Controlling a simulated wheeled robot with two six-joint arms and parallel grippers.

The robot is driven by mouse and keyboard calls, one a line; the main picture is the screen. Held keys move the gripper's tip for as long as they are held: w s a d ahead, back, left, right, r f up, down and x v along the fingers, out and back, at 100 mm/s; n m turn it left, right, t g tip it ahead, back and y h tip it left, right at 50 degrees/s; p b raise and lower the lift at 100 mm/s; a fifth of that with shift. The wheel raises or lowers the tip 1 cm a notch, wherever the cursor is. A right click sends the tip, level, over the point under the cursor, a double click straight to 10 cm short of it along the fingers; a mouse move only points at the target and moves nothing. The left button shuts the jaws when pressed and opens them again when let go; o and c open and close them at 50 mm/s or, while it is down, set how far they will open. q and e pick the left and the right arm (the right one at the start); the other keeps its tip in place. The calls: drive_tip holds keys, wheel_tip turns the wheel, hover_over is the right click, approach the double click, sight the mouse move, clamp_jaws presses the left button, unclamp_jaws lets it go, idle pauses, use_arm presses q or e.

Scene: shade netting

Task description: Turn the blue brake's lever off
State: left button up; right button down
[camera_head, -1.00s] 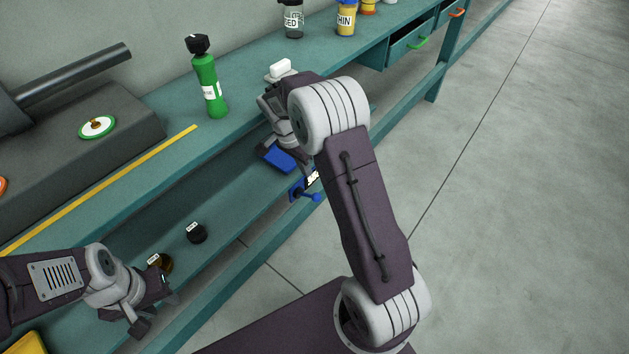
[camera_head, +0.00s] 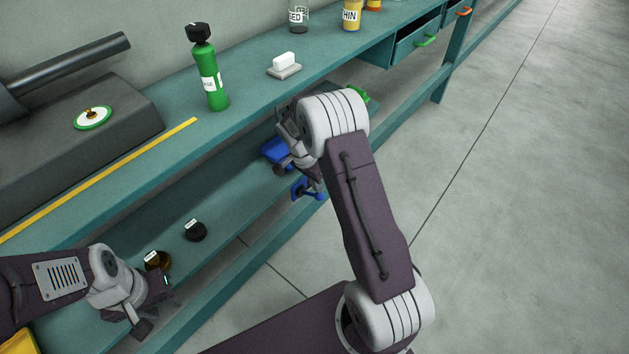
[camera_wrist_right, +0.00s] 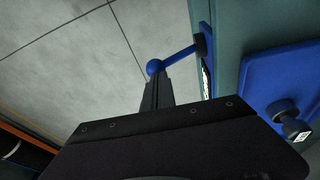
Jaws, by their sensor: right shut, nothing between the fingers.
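The blue brake (camera_head: 298,188) is a small blue plate on the front edge of the lower shelf, partly hidden by my right gripper (camera_head: 312,182). Its blue lever (camera_wrist_right: 180,56) shows in the right wrist view, reaching out from the plate to a round ball end. My right gripper's fingertips (camera_wrist_right: 156,85) are together and empty, right at the ball in that view; I cannot tell whether they touch it. A label on the brake plate is seen edge-on. My left gripper (camera_head: 157,305) is open and empty over the lower shelf at the left.
A larger blue plate with a knob (camera_wrist_right: 287,118) lies close beside the brake. Dark and brown round knobs (camera_head: 196,231) sit on the lower shelf. A green bottle (camera_head: 210,80) and a white block (camera_head: 284,62) stand on the bench top. The floor (camera_head: 520,200) at right is clear.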

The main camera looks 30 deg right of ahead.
use_arm(q)
drive_tip(key=shift+f, duration=0.1)
use_arm(e)
drive_tip(key=shift+f, duration=0.1)
